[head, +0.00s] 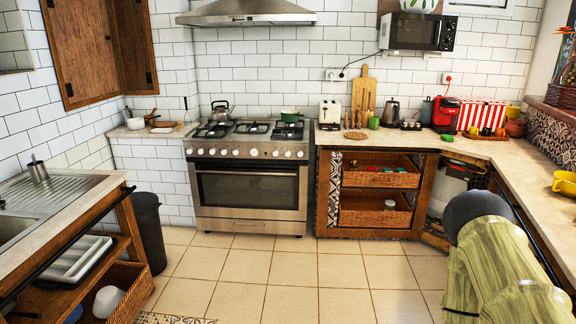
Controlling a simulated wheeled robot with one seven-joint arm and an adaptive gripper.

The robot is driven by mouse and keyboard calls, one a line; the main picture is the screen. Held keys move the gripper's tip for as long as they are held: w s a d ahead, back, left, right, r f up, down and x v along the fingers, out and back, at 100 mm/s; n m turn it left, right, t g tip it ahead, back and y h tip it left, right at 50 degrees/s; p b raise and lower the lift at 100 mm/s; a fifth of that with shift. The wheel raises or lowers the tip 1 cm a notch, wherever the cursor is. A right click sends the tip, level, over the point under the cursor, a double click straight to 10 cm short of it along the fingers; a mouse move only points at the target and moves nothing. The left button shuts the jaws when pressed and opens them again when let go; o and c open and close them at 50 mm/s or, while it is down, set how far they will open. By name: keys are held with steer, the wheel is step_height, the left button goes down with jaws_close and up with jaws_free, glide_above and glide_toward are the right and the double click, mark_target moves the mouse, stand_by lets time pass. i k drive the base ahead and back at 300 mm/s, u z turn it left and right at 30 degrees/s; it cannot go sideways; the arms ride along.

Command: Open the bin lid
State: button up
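A dark grey bin (149,232) stands on the floor on the left, partly hidden behind the sink counter. Its top looks dark, and I cannot tell clearly whether a lid is shut on it. A white container (451,187) with a dark top stands under the right counter, and its lower part is hidden. I cannot tell whether it is also a bin. My arm shows at the lower right, but my gripper is not in view.
The sink counter (90,187) with a drawer and basket below runs along the left. The stove (249,180) stands at the back, beside a cabinet with wicker baskets (375,213). The tiled floor (290,275) in the middle is clear.

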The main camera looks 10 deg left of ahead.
mark_target(143, 203)
steer(key=u, duration=0.4)
steer(key=i, duration=1.6)
steer(key=u, duration=0.95)
steer(key=i, duration=0.85)
steer(key=u, duration=0.65)
steer(key=i, duration=0.65)
steer(key=z, duration=0.05)
